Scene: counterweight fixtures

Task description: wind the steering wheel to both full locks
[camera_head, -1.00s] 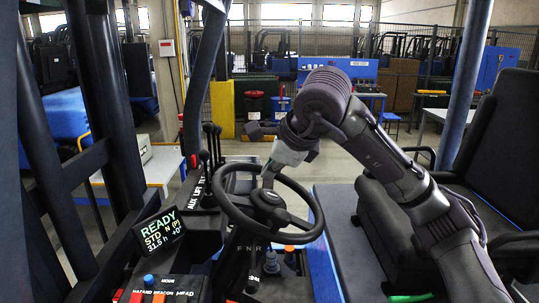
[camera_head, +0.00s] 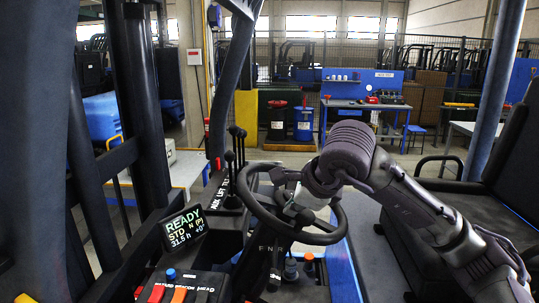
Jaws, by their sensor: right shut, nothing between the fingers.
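The black steering wheel (camera_head: 252,212) stands tilted in the lower middle of the head view, with its hub and spokes partly visible. My right gripper (camera_head: 303,207) comes in from the right over the wheel. My left gripper is out of view.
Several black levers (camera_head: 237,150) stand just left of the wheel. Knobs (camera_head: 309,262) sit below it, and coloured switches (camera_head: 178,294) at the lower left. A dark seat (camera_head: 475,217) is at the right. A blue workbench (camera_head: 366,104) and bins are farther back.

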